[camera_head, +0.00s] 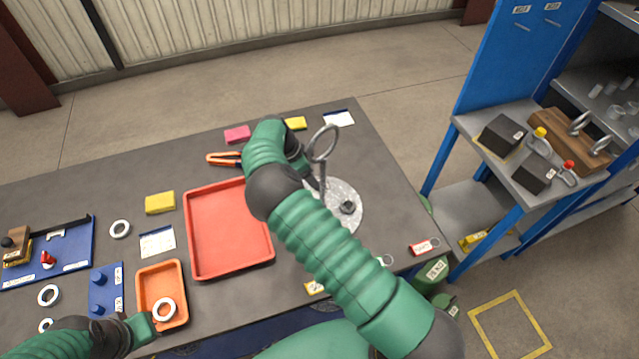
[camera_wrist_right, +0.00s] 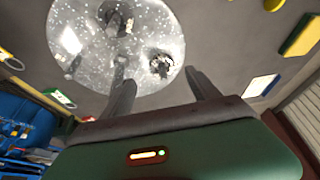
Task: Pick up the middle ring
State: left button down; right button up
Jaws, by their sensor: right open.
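Several white rings lie at the left of the table in the head view: one (camera_head: 119,221) at the back, one (camera_head: 40,295) farther left, one (camera_head: 41,324) in front, and one (camera_head: 164,301) in the small orange tray (camera_head: 147,271). A large metal ring (camera_head: 334,137) stands upright above a speckled round disc (camera_head: 348,222); its base is hidden. Two similar metal rings stand on a wooden block (camera_head: 555,124). I cannot tell which is the middle ring. My left gripper (camera_head: 148,326) is beside the small tray; its jaws are unclear. My right gripper (camera_wrist_right: 160,88) is open and empty above the disc (camera_wrist_right: 75,72).
A red tray (camera_head: 228,235) fills the middle of the table. Yellow blocks (camera_head: 160,203), a pink block (camera_head: 237,134) and orange-handled pliers (camera_head: 222,159) lie around it. A blue rack (camera_head: 500,75) stands at the right. A blue board (camera_head: 72,250) lies at the far left.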

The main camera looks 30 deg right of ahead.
jog(key=p+x, duration=0.1)
jog(key=x, duration=0.2)
jog(key=d+p+x, duration=0.1)
jog(key=x, duration=0.3)
jog(key=shift+w+r, duration=0.1)
jog(key=shift+a, duration=0.5)
jog(key=shift+c, duration=1.2)
jog(key=c, duration=0.5)
jog(key=shift+d, duration=0.35)
jog(key=c, duration=0.7)
grip_shut()
pick_arm(q)
jog(key=r, duration=0.1)
jog(key=d+r, duration=0.1)
jog(key=shift+w+d+r, duration=0.1)
jog(key=shift+d+r, duration=0.05)
jog(key=shift+r, duration=0.15)
pick_arm(e)
jog(key=shift+a, duration=0.1)
